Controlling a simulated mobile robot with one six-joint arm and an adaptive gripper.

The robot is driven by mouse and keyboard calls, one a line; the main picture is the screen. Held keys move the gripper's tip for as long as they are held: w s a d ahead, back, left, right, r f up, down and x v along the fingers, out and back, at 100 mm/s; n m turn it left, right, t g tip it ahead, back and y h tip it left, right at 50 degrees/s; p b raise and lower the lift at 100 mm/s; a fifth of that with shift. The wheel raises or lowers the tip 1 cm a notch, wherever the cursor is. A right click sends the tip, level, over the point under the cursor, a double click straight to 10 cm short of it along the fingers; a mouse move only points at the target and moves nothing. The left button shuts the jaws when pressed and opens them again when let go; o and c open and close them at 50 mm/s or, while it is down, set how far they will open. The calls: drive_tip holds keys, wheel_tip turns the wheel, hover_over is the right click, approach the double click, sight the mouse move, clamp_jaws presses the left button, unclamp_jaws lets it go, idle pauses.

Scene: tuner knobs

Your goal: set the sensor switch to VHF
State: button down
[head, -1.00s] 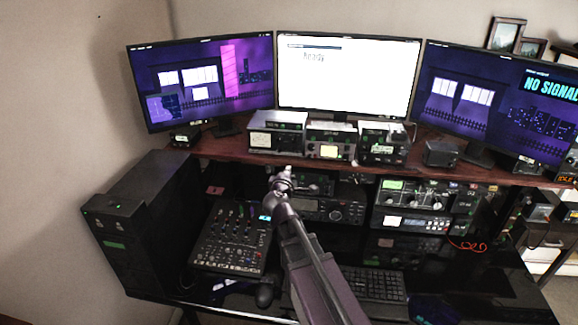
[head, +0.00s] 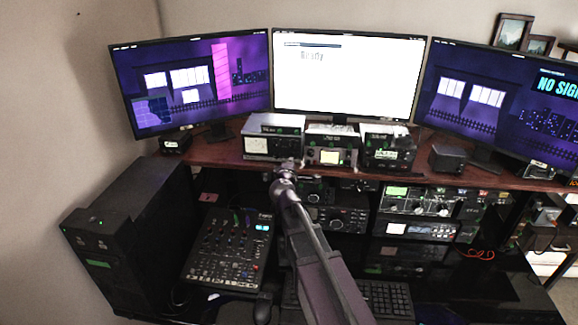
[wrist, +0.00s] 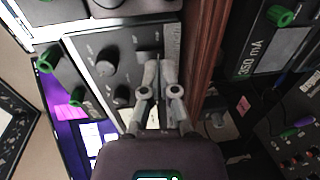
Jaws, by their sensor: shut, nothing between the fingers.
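My gripper (head: 284,166) is at the front edge of the wooden shelf, in front of the gap between the left and middle tuner boxes. In the wrist view its fingers (wrist: 160,68) are together and empty, over a grey front panel (wrist: 137,52). The panel has several dark knobs, among them one lower knob (wrist: 123,94) and one upper knob (wrist: 105,68). The fingers cover part of the panel. In the head view the left tuner box (head: 272,146) and middle tuner box (head: 331,150) stand behind the gripper. No VHF marking is readable, and I cannot tell which knob is the sensor switch.
The wooden shelf edge (wrist: 203,45) runs close beside the fingers. A third tuner box (head: 388,148) stands to the right. Monitors stand behind. Radios (head: 420,202) fill the space below the shelf, and a mixer (head: 228,250) lies on the desk.

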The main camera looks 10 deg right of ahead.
drive_tip(key=shift+w+d, duration=0.2)
drive_tip(key=shift+w, duration=0.25)
drive_tip(key=shift+w, duration=0.2)
drive_tip(key=shift+s+f, duration=0.15)
drive_tip(key=f+b+v, duration=0.2)
drive_tip(key=f+v, duration=0.1)
drive_tip(key=v, duration=1)
drive_tip(key=shift+s, duration=0.4)
